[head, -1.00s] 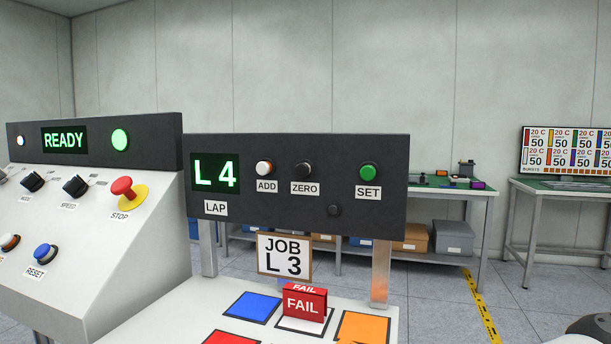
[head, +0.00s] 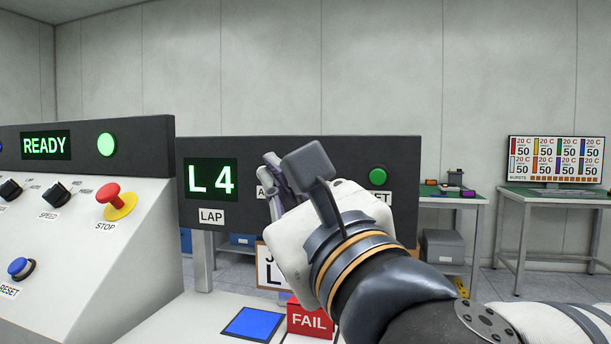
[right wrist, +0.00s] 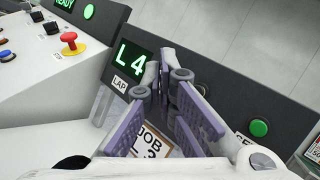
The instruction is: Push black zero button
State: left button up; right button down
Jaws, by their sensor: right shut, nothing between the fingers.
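The dark control panel (head: 340,150) shows a green "L 4" display (head: 210,178) with a LAP label under it. The black zero button is hidden behind my right gripper in the head view, and I cannot make it out for certain in the right wrist view. My right gripper (head: 271,168) is shut and empty, held in front of the panel over the ADD and ZERO area. Its fingers also show in the right wrist view (right wrist: 166,66), before the panel to the right of the display. I cannot tell whether they touch it. My left gripper is not in view.
The green SET button (head: 378,177) is right of my gripper. A console (head: 70,240) with a red STOP button (head: 113,196) and blue RESET button (head: 21,268) stands left. Below are a JOB card (head: 268,268), red FAIL block (head: 308,319) and blue square (head: 252,323).

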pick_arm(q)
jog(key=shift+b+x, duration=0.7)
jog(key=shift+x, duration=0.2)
pick_arm(e)
jog(key=w+d, duration=0.2)
jog(key=w, duration=0.6)
jog(key=shift+w+d, duration=0.2)
jog(key=shift+d, duration=0.1)
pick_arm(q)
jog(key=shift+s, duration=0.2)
pick_arm(e)
jog(key=shift+w, duration=0.1)
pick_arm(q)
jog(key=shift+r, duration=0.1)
pick_arm(e)
jog(key=shift+w+d, duration=0.15)
jog(key=shift+w, duration=0.15)
jog(key=shift+w+d, duration=0.2)
jog(key=shift+w, duration=0.4)
dwell(0.5)
dwell(0.4)
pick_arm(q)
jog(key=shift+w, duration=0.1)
pick_arm(e)
jog(key=shift+s+a, duration=0.3)
jog(key=shift+s, duration=0.65)
